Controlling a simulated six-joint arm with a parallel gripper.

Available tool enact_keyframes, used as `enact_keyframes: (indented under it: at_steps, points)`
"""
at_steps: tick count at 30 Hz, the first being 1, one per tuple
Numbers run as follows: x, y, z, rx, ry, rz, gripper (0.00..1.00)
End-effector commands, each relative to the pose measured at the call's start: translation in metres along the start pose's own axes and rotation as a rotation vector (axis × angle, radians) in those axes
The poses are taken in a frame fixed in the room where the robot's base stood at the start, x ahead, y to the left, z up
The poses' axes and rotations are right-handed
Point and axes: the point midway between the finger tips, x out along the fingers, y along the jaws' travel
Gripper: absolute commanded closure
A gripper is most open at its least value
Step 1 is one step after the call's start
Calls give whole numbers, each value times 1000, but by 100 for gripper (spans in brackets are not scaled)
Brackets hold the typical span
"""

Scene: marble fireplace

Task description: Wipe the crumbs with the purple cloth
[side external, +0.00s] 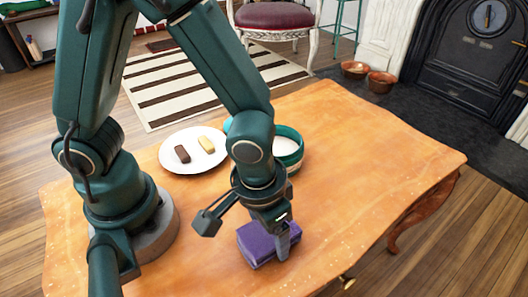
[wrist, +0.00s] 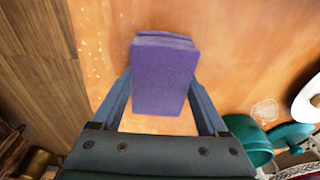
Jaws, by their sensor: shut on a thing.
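The purple cloth (side external: 256,246) is a thick folded block near the front edge of the wooden table (side external: 345,170). It also fills the middle of the wrist view (wrist: 163,75). My gripper (side external: 277,238) points down at the cloth, with its fingers on either side of it, shut on it. I cannot tell whether the cloth touches the tabletop. Small pale specks (wrist: 92,50), which may be crumbs or wear on the wood, lie near the table edge, left of the cloth in the wrist view.
The right side of the table is clear.

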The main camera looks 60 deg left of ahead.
Motion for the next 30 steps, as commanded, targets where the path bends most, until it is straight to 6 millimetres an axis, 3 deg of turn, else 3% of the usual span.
enact_keyframes:
  at_steps: [14,24,30]
  points:
    - [0,-45,1,-4,-2,-5,75]
    - [3,-40,-30,2,-1,0,75]
    - [3,-20,-29,7,-1,1,75]
